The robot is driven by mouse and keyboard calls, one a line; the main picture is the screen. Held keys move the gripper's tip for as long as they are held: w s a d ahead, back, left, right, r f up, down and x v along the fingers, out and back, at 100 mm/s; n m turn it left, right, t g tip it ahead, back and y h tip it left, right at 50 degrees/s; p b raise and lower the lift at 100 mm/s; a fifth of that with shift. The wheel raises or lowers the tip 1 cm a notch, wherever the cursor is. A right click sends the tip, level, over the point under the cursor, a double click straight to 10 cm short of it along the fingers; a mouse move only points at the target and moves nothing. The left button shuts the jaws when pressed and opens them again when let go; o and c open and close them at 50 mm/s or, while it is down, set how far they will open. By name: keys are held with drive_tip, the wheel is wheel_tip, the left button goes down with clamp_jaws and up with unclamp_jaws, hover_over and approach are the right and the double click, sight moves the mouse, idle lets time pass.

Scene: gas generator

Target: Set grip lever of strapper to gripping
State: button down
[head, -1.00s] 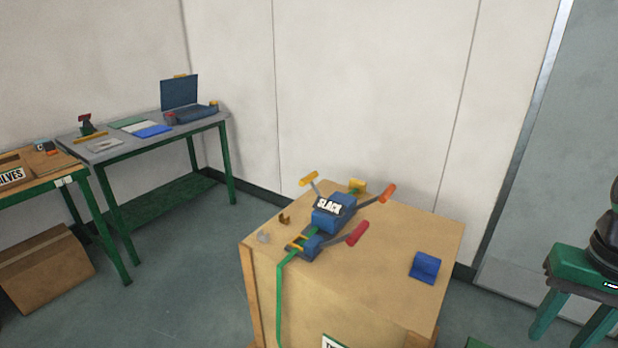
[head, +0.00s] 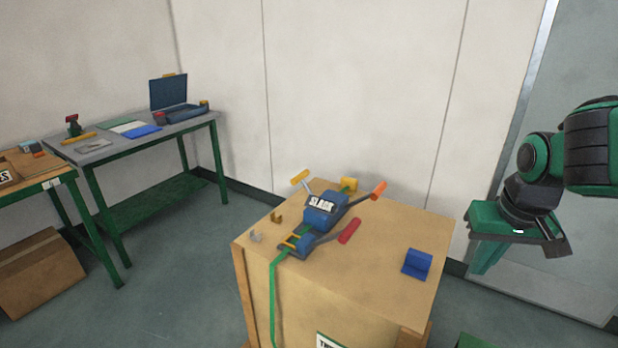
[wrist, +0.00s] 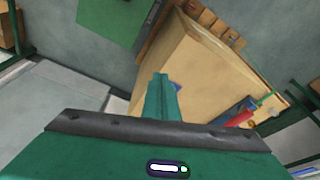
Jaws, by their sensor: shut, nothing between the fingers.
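The strapper (head: 322,216) is a blue tool lying on top of a wooden crate (head: 390,290), with a label reading "SLACK". Its levers end in a yellow handle (head: 300,177), an orange handle (head: 378,190) and a red handle (head: 349,230); which one is the grip lever I cannot tell. A green strap (head: 273,300) runs through it and down the crate's front. My gripper (head: 480,268) is shut and empty, right of the crate and apart from the strapper. In the wrist view its green fingers (wrist: 161,82) are together, and part of the strapper (wrist: 238,114) shows at the right.
Small metal and brown clips lie left of the strapper. A yellow piece (head: 349,184) stands behind it.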

sight(303, 176)
drive_tip(key=w+a+m+t+y, duration=0.1)
drive_tip(key=w+a+y, duration=0.2)
drive_tip(key=w, duration=1.1)
drive_tip(key=w+a+m+t+y, duration=0.1)
drive_tip(key=w+a+m+y, duration=0.1)
drive_tip(key=w+a, duration=0.8)
drive_tip(key=w+a+m+t+y, duration=0.1)
drive_tip(key=w+a+y, duration=0.3)
drive_tip(key=w, duration=1.6)
drive_tip(key=a, duration=0.3)
drive_tip(key=shift+r+t+y, duration=0.15)
drive_tip(key=shift+t+y, duration=0.15)
drive_tip(key=shift+t, duration=0.1)
drive_tip(key=shift+w, duration=0.1)
drive_tip(key=x, duration=1.4)
drive_tip(key=shift+a, duration=0.1)
